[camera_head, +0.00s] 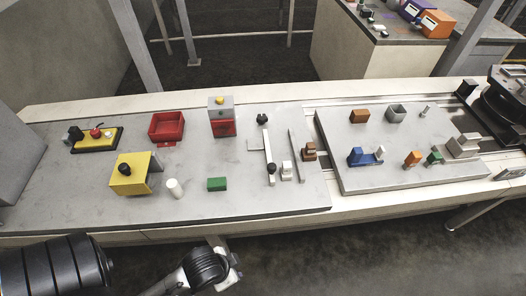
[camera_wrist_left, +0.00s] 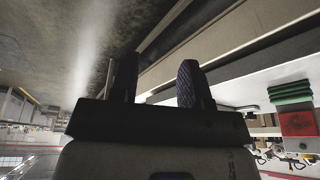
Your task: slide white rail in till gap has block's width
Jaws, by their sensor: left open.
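A small white piece (camera_head: 287,170) sits near the front of the gap. A green block (camera_head: 217,184) lies apart to the left; I cannot tell which block the task means. My left gripper (camera_wrist_left: 157,80) is open and empty in the left wrist view. In the head view its wrist (camera_head: 205,268) is in front of the table, clear of the rails. My right gripper is not in view.
The left plate (camera_head: 90,200) also holds a yellow block (camera_head: 130,173), a white cylinder (camera_head: 174,187), a red tray (camera_head: 166,126) and a grey-red box (camera_head: 222,117). The right plate (camera_head: 385,178) carries several small parts.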

